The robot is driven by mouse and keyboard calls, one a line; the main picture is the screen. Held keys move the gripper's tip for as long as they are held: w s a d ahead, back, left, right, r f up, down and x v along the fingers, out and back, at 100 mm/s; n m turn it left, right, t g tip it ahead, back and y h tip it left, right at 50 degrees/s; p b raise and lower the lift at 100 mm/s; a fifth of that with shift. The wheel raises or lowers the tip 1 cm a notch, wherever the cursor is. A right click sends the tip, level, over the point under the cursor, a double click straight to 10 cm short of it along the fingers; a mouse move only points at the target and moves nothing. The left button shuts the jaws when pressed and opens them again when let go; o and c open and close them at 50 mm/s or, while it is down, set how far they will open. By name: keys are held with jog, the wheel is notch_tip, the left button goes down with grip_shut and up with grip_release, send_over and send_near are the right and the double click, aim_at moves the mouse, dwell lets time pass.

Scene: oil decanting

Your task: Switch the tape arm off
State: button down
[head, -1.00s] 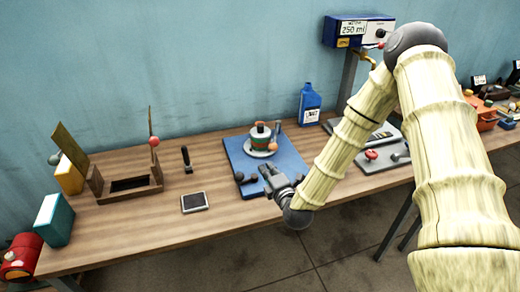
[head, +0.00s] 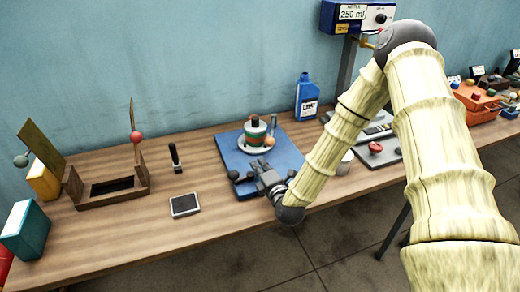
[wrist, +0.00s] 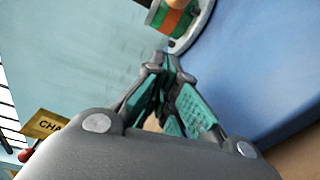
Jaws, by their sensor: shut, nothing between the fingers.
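The frames do not settle which part is the tape arm. A blue board (head: 290,155) on the bench carries a green and orange drum (head: 255,133) on a pale round plate, with a small upright post (head: 273,124) and an orange ball beside it. Dark round knobs (head: 235,175) sit at the board's front left. My gripper (head: 262,172) is shut and empty over the board's front part, in front of the drum. In the wrist view, its green-padded fingertips (wrist: 168,62) are together, with the drum (wrist: 176,18) beyond them and the blue board (wrist: 255,60) to the right.
A wooden box (head: 115,198) with a raised lid and a red-balled rod stands at left. A black handle (head: 175,158) and a dark-screened tablet (head: 185,205) are between it and the board. A blue bottle (head: 307,97) stands behind. Bare bench lies front left.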

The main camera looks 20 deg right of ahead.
jog(key=shift+w, duration=0.15)
jog(key=w+p, duration=0.1)
jog(key=w, duration=0.2)
jog(key=w+p, duration=0.1)
jog(key=w, duration=0.2)
jog(key=w+p, duration=0.1)
jog(key=w, duration=0.2)
jog(key=shift+w+a+f+p, duration=0.2)
jog(key=shift+w+a+p, duration=0.1)
jog(key=shift+w, duration=0.1)
jog(key=shift+s+d+r+p, duration=0.1)
jog(key=shift+s+d+p, duration=0.1)
jog(key=shift+d, duration=0.2)
jog(key=shift+s+d+r+p, duration=0.1)
jog(key=shift+d+p, duration=0.05)
jog(key=shift+d, duration=0.25)
jog(key=shift+s+d+r+p, duration=0.15)
jog(key=shift+d+p, duration=0.1)
jog(key=shift+d, duration=0.25)
jog(key=shift+s+d+f+p, duration=0.1)
jog(key=shift+d+p, duration=0.15)
jog(key=shift+d, duration=0.25)
jog(key=shift+s, duration=0.1)
